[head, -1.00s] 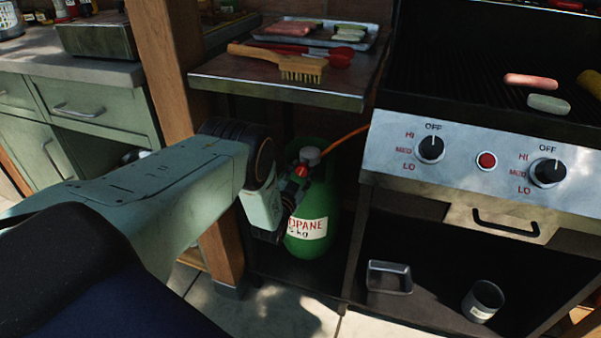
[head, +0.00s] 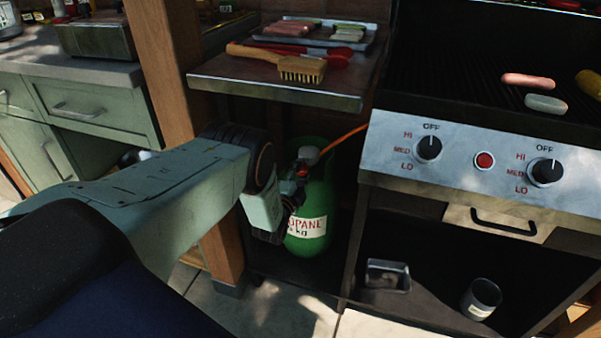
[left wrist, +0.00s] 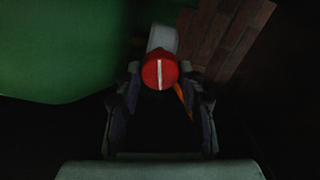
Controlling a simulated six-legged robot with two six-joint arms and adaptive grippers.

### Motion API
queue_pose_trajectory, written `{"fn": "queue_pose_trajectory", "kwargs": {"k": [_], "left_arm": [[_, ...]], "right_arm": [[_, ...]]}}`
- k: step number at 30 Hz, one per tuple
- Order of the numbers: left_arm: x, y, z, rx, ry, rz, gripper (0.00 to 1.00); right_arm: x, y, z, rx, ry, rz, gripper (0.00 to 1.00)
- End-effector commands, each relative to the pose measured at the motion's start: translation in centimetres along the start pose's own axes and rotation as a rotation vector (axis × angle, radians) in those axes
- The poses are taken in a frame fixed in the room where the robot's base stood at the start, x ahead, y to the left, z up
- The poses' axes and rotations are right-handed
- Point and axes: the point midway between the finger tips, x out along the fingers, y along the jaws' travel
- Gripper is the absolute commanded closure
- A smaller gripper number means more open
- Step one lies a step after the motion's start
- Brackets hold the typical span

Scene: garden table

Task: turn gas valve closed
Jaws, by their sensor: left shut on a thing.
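The green propane tank (head: 319,195) stands on the dark shelf under the side table, with an orange hose at its top. Its red valve knob (head: 302,171) is small and partly hidden in the head view. In the left wrist view the round red knob (left wrist: 160,74) faces the camera, its white line upright in the picture. My left gripper (head: 297,185) is shut on this knob, with one finger on each side of it in the left wrist view (left wrist: 160,86). The green tank side (left wrist: 50,50) fills the upper left there. My right gripper is not in view.
A wooden post (head: 170,75) stands close beside my left arm. The side table (head: 270,90) overhangs the tank and holds a brush and a food tray. The grill panel (head: 460,157) is to the right. A metal cup (head: 481,299) stands in the open cabinet below.

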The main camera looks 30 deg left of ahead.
Motion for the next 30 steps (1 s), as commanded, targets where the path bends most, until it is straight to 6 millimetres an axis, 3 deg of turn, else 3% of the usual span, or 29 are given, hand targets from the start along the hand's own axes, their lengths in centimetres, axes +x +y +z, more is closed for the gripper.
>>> {"fn": "queue_pose_trajectory", "kwargs": {"k": [12, 29, 30], "left_arm": [[-0.06, 0.15, 0.09, 0.196, -0.002, 0.002, 0.93], [-0.05, 0.14, 0.12, 0.227, -0.002, 0.001, 0.93], [-0.05, 0.14, 0.12, 0.227, -0.002, 0.001, 0.6]], "right_arm": [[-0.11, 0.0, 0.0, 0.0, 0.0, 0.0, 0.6], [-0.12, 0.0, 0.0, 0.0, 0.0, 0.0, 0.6], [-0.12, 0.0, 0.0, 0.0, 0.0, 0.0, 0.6]]}}
